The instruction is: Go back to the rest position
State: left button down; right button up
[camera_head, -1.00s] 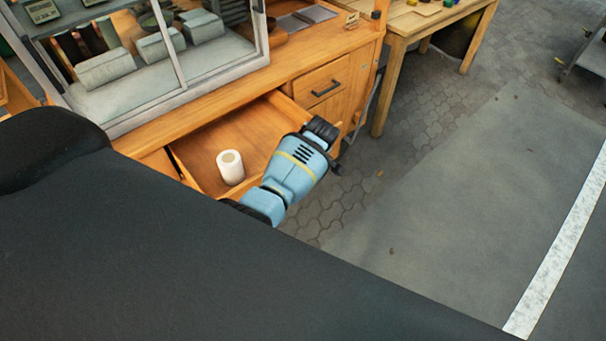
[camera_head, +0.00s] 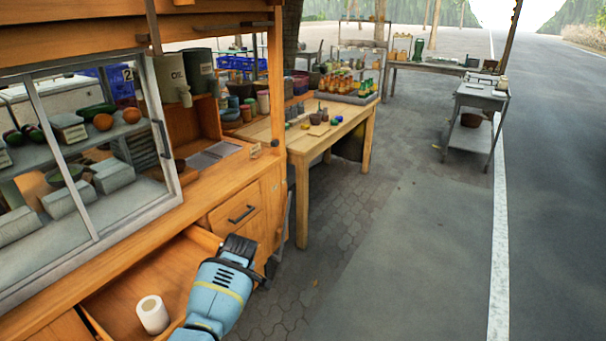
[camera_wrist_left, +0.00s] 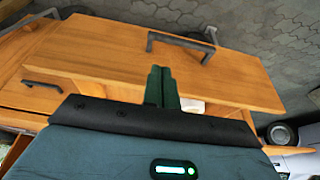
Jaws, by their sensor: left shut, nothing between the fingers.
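My left arm comes up from the bottom of the head view, with its blue, yellow-banded link beside the open drawer (camera_head: 150,278). Its fingertips cannot be made out there. In the left wrist view the dark green fingers of my left gripper (camera_wrist_left: 161,86) are shut together and empty. They are in front of the wooden drawer front (camera_wrist_left: 110,58), which has a black handle (camera_wrist_left: 180,40). A white roll (camera_head: 152,315) stands upright in the drawer; a small part of it shows beside the fingers in the wrist view (camera_wrist_left: 192,106). My right gripper is out of view.
The wooden stall counter (camera_head: 130,238) carries a glass display case (camera_head: 80,150). A closed drawer (camera_head: 240,212) sits right of the open one. A wooden table (camera_head: 300,140) with jars and bottles stands beyond. A grey cart (camera_head: 480,100) is farther right. Open pavement lies to the right.

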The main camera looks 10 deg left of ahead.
pick_arm(q)
jog(key=s+f+m+t+h, duration=0.1)
jog(key=s+f+m+t, duration=0.3)
jog(key=s+f+m, duration=0.75)
jog(key=s+d+r+m+t+h, duration=0.1)
jog(key=s+d, duration=0.3)
jog(key=s, duration=0.8)
jog(key=s+d+r+m+t+h, duration=0.2)
jog(key=s+d+m+t+h, duration=0.1)
jog(key=s, duration=0.9)
jog(key=shift+d, duration=0.4)
jog(key=shift+r, duration=0.1)
